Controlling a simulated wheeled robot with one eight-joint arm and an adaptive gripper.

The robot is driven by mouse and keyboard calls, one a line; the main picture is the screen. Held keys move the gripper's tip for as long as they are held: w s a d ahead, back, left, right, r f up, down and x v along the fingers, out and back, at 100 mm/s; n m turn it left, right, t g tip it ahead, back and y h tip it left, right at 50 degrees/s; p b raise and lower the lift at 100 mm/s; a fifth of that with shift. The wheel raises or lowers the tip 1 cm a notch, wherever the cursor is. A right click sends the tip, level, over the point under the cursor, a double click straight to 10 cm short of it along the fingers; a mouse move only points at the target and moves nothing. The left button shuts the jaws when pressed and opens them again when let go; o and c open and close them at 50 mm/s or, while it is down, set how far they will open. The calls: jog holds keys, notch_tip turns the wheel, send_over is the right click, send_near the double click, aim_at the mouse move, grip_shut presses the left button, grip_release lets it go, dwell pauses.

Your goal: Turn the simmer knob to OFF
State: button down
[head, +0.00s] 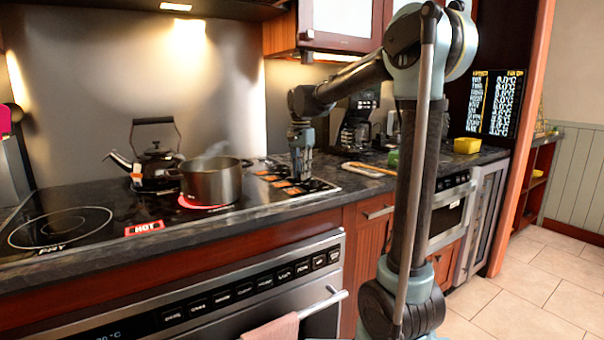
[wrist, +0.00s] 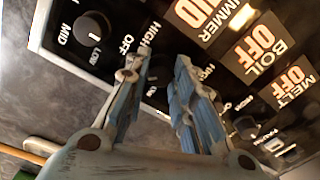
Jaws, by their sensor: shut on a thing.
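The control panel (head: 318,185) is at the right end of the cooktop. In the wrist view, its lit orange displays read SIMMER with a partly cut-off setting (wrist: 205,14), BOIL OFF and MELT OFF. My gripper (wrist: 157,72) has one finger on each side of a dark knob (wrist: 158,76) in line with the SIMMER display, and is shut on it. The fingers hide much of that knob and its marks; HIGH and OFF show around it. In the head view, my gripper (head: 302,172) reaches down onto the panel; the knob is too small to make out.
Another knob (wrist: 93,28) is left of my fingers, and one (wrist: 247,127) lies beyond the right finger. A steaming pot (head: 212,181) sits on a glowing burner left of my gripper, with a kettle (head: 152,165) beside it. A coffee maker (head: 356,130) stands behind right.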

jog(key=n, duration=0.7)
jog(key=shift+w, duration=0.15)
jog(key=n, duration=1.4)
jog(key=shift+d+n, duration=0.1)
jog(key=shift+n, duration=0.3)
jog(key=n, duration=0.6)
jog(key=shift+w+n, duration=0.1)
jog(key=shift+n, duration=0.2)
jog(key=c, duration=1.3)
grip_release()
jog(key=shift+c, duration=0.2)
